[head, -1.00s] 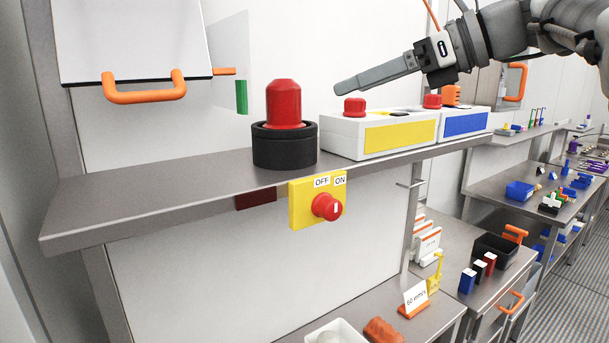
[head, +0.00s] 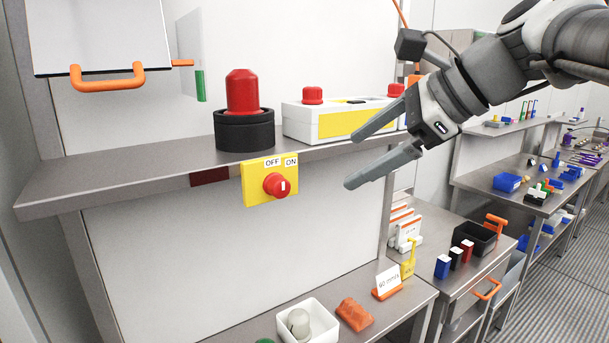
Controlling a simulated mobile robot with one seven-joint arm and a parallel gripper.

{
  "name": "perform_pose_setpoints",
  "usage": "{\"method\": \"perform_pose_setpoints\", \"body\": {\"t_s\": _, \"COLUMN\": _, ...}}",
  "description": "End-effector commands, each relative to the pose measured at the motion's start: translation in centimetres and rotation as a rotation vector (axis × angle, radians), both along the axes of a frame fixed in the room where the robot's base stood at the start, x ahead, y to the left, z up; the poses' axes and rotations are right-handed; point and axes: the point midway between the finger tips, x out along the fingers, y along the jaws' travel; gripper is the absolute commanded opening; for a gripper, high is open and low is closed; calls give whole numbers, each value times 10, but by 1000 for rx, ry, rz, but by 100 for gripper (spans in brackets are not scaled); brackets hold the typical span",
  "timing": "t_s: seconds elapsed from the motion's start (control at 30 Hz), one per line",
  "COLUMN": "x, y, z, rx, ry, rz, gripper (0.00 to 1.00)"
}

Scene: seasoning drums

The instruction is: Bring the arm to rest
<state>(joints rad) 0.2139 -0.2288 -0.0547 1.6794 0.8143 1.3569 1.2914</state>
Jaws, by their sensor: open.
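My gripper (head: 358,162) is in the upper right of the head view, on the end of my arm, which comes in from the top right corner. Its two grey fingers are spread apart and point left. Nothing is between them. The upper finger passes in front of the yellow-labelled white box (head: 318,126). The lower finger hangs in front of the shelf's front edge and the white panel below. The gripper appears clear of the shelf, though the exact gap cannot be told.
A steel shelf (head: 95,184) carries a red-topped black drum (head: 245,130). A yellow OFF/ON switch box (head: 256,194) with a red knob is on its front. Below are a white bin (head: 283,325), an orange lump (head: 354,313) and a sign (head: 388,283). Lower benches stand at right.

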Motion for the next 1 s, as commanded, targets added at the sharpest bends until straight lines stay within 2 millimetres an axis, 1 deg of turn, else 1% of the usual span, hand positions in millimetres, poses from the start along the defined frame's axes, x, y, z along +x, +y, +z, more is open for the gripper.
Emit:
{"method": "perform_pose_setpoints", "body": {"t_s": 0.03, "x": -14, "y": 1, "z": -19, "rx": -97, "ry": -41, "rz": 53, "gripper": 100}}
{"method": "perform_pose_setpoints", "body": {"t_s": 0.13, "x": -40, "y": -3, "z": -59, "rx": -320, "ry": -135, "rz": 192, "gripper": 100}}
{"method": "perform_pose_setpoints", "body": {"t_s": 0.17, "x": -48, "y": -5, "z": -71, "rx": -389, "ry": -163, "rz": 240, "gripper": 100}}
{"method": "perform_pose_setpoints", "body": {"t_s": 0.2, "x": -59, "y": -8, "z": -87, "rx": -480, "ry": -198, "rz": 308, "gripper": 100}}
{"method": "perform_pose_setpoints", "body": {"t_s": 0.27, "x": -75, "y": -14, "z": -111, "rx": -617, "ry": -249, "rz": 420, "gripper": 100}}
{"method": "perform_pose_setpoints", "body": {"t_s": 0.3, "x": -86, "y": -18, "z": -126, "rx": -708, "ry": -282, "rz": 499, "gripper": 100}}
{"method": "perform_pose_setpoints", "body": {"t_s": 0.4, "x": -111, "y": -30, "z": -163, "rx": -920, "ry": -358, "rz": 711, "gripper": 100}}
{"method": "perform_pose_setpoints", "body": {"t_s": 0.5, "x": -130, "y": -41, "z": -192, "rx": -1096, "ry": -421, "rz": 914, "gripper": 100}}
{"method": "perform_pose_setpoints", "body": {"t_s": 0.6, "x": -143, "y": -50, "z": -213, "rx": -1220, "ry": -462, "rz": 1075, "gripper": 100}}
{"method": "perform_pose_setpoints", "body": {"t_s": 0.7, "x": -151, "y": -56, "z": -224, "rx": -1292, "ry": -487, "rz": 1177, "gripper": 100}}
{"method": "perform_pose_setpoints", "body": {"t_s": 0.8, "x": -153, "y": -58, "z": -229, "rx": -1323, "ry": -497, "rz": 1222, "gripper": 100}}
{"method": "perform_pose_setpoints", "body": {"t_s": 1.0, "x": -153, "y": -59, "z": -230, "rx": -1325, "ry": -498, "rz": 1227, "gripper": 100}}
